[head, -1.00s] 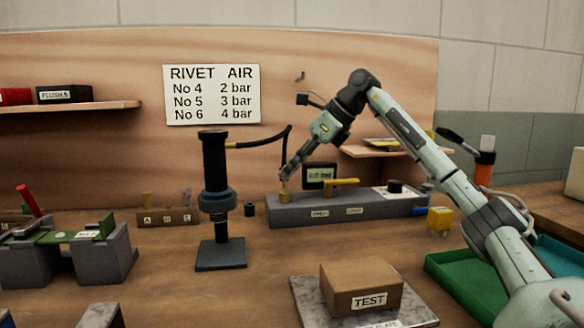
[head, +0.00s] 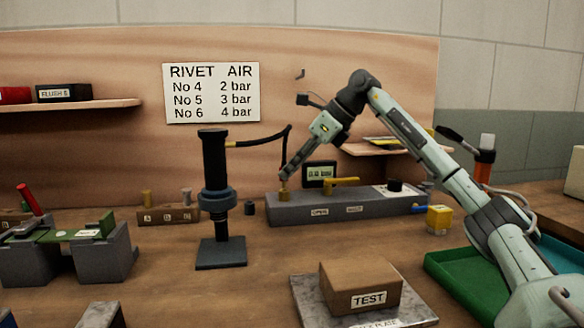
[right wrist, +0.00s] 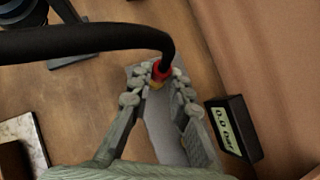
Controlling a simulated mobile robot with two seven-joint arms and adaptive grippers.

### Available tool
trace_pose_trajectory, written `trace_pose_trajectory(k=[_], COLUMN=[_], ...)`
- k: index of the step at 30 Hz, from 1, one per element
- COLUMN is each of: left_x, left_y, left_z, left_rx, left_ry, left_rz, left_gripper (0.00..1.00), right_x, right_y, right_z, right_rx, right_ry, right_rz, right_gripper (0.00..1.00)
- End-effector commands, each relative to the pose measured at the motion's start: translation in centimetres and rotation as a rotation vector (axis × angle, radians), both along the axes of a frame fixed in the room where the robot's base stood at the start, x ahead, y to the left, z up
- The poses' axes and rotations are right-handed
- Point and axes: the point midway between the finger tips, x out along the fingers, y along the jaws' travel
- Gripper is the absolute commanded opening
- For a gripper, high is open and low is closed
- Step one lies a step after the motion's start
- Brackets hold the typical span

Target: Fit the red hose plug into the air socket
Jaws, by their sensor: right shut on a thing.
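My right gripper (head: 284,183) is shut on the red hose plug, just above the brass air socket (head: 284,195) at the left end of the grey air block (head: 345,208). In the right wrist view, the red plug (right wrist: 161,72) sits between the fingertips (right wrist: 158,76). The brass socket (right wrist: 155,86) shows directly below the plug; I cannot tell whether the plug is seated in it. The black hose (right wrist: 90,40) curves from the plug; in the head view it runs (head: 262,142) to the black rivet tool. My left gripper is out of view.
The black rivet tool (head: 214,165) stands on a square base left of the air block. A TEST box (head: 360,287) and green tray (head: 465,285) are in front.

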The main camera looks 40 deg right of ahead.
Motion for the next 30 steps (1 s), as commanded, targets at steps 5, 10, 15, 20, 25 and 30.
trace_pose_trajectory(k=[5,10,15,20,25,30], left_x=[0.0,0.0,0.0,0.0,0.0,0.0], left_y=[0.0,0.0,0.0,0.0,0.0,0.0], left_z=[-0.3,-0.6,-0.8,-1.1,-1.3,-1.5], left_rx=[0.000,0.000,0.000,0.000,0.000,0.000], left_ry=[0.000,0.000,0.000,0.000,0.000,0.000], left_rz=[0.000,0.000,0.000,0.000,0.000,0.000], left_gripper=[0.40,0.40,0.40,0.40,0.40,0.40], right_x=[0.0,0.0,0.0,0.0,0.0,0.0], right_y=[0.0,0.0,0.0,0.0,0.0,0.0], right_z=[-0.4,-0.8,-1.1,-1.4,-1.8,-2.1], right_rx=[0.000,0.000,0.000,0.000,0.000,0.000], right_ry=[0.000,0.000,0.000,0.000,0.000,0.000], right_rz=[0.000,0.000,0.000,0.000,0.000,0.000], right_gripper=[0.00,0.00,0.00,0.00,0.00,0.00])
